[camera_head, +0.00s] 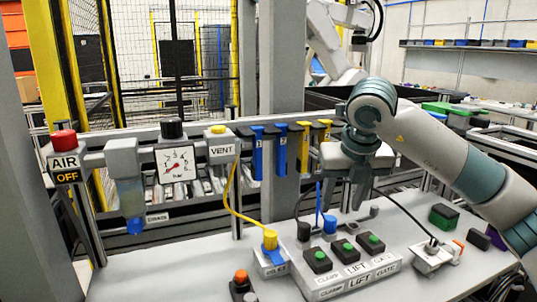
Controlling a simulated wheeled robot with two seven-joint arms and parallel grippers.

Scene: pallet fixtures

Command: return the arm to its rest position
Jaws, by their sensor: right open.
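My right arm (424,137) comes in from the right side of the picture. Its gripper (346,203) points down, open and empty, above the back of the grey table (190,270). The fingers hang behind the button box (345,275), near a blue connector (329,224) with a blue hose. I cannot tell the exact gap between the fingers and the connector. My left gripper is not in view.
The button box has green buttons. A yellow connector (270,240) has a hose up to the VENT unit (219,147). A pressure gauge (176,165) and red AIR knob (63,139) stand left. Blue and yellow brackets hang on the rail.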

